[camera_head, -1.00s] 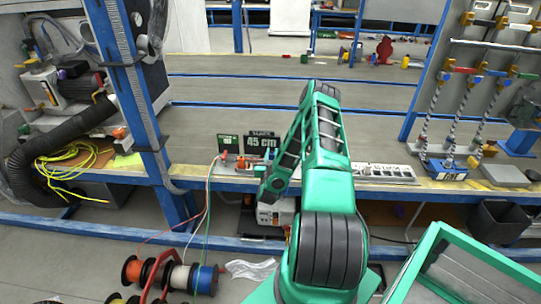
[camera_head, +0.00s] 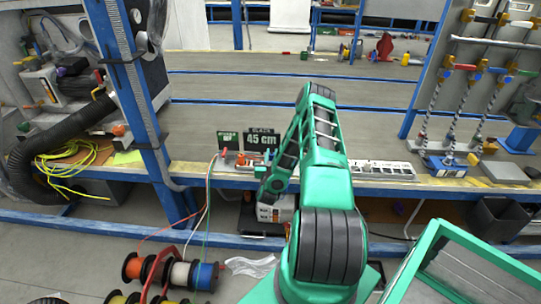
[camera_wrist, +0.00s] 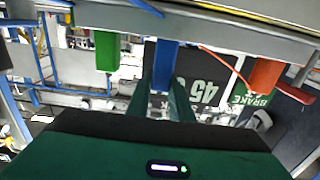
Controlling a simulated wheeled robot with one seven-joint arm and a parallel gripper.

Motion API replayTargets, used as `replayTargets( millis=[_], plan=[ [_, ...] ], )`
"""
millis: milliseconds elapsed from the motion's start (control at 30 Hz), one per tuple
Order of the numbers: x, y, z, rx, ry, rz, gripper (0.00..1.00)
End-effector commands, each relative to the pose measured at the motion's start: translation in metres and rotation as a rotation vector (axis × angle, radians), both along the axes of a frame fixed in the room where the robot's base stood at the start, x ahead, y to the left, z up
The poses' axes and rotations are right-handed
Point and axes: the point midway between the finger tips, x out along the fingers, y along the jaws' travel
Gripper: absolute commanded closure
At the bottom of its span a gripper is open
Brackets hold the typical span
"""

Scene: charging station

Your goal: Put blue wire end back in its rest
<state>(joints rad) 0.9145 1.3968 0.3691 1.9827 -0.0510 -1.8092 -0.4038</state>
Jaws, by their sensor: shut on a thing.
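The blue wire end (camera_wrist: 166,62) is a blue block in the middle of the wrist view, between my gripper's two fingers (camera_wrist: 167,100). My gripper is shut on it. The block's upper part meets the grey rest bar (camera_wrist: 200,22); I cannot tell whether it is seated there. The green wire end (camera_wrist: 106,52) is to its left in that view and the orange-red one (camera_wrist: 264,75) to its right, both at the bar. In the head view my gripper (camera_head: 268,190) is low at the bench's front edge, and the blue end is not clearly visible.
Wire spools (camera_head: 170,272) stand on the floor at lower left, with wires running up to the bench. A "45 cm" display (camera_head: 262,141) stands behind my gripper. A blue post (camera_head: 140,100) rises to the left. A green-rimmed bin (camera_head: 432,240) is at lower right.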

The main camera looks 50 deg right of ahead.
Motion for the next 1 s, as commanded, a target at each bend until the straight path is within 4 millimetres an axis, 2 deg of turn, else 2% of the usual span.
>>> replayTargets(
  millis=[767,800,833,867,1000],
  plan=[
    [0.0,0.0,-0.017,-0.001,0.001,0.0,1.0],
    [0.0,0.0,-0.016,-0.001,0.001,0.0,0.71],
    [0.0,0.0,-0.016,-0.001,0.001,0.0,0.64],
    [0.0,0.0,-0.016,-0.001,0.001,0.0,0.58],
    [0.0,0.0,-0.016,-0.001,0.001,0.0,0.58]
  ],
)
